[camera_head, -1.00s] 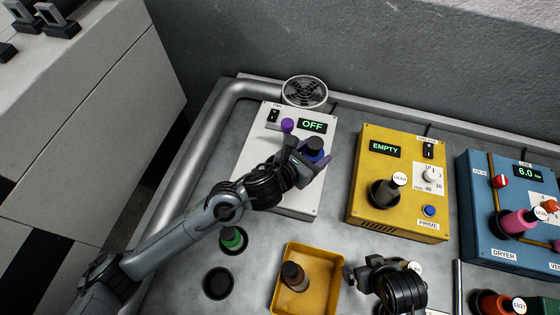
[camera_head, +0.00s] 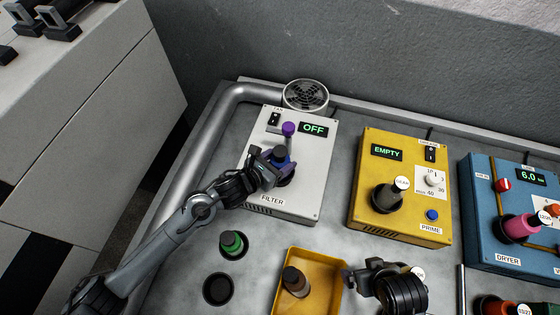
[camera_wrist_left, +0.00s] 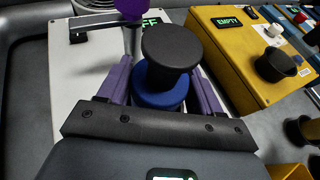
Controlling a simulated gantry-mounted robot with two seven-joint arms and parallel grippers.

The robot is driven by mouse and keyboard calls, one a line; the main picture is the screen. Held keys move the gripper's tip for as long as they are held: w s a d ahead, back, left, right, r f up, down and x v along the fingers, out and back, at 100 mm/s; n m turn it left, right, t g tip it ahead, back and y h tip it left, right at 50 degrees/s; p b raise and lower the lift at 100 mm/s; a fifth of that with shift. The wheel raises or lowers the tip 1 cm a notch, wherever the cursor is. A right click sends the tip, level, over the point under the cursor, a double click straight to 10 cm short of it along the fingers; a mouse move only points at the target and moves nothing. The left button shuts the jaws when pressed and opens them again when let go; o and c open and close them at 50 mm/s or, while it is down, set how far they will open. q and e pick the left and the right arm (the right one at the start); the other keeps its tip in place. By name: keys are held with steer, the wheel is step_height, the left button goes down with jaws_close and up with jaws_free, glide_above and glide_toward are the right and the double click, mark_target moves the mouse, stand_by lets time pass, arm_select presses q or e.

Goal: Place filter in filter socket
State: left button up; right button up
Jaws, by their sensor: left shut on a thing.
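The filter (camera_head: 279,158), blue with a black knob top, is over the white box (camera_head: 312,190) marked FILTER. My left gripper (camera_head: 270,165) is shut on it. In the left wrist view the purple fingers of my left gripper (camera_wrist_left: 160,92) stand on both sides of the filter's blue body (camera_wrist_left: 160,98), below the black knob (camera_wrist_left: 172,48). A dark round opening, the filter socket (camera_head: 288,179), shows partly beside the gripper. The filter's lower end is hidden, so I cannot tell whether it is seated. My right gripper (camera_head: 352,276) is near the yellow tray; its jaws are unclear.
A purple-knobbed lever (camera_head: 289,129) stands behind the filter, beside the OFF display (camera_head: 313,129). The yellow PRIME box (camera_head: 372,215) is to the right. A yellow tray (camera_head: 322,256) with a brown-black piece and a green piece (camera_head: 232,243) in a holder lie in front.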

arm_select(q)
steer(key=shift+f, duration=0.3)
steer(key=shift+f, duration=0.15)
steer(key=o, duration=1.2)
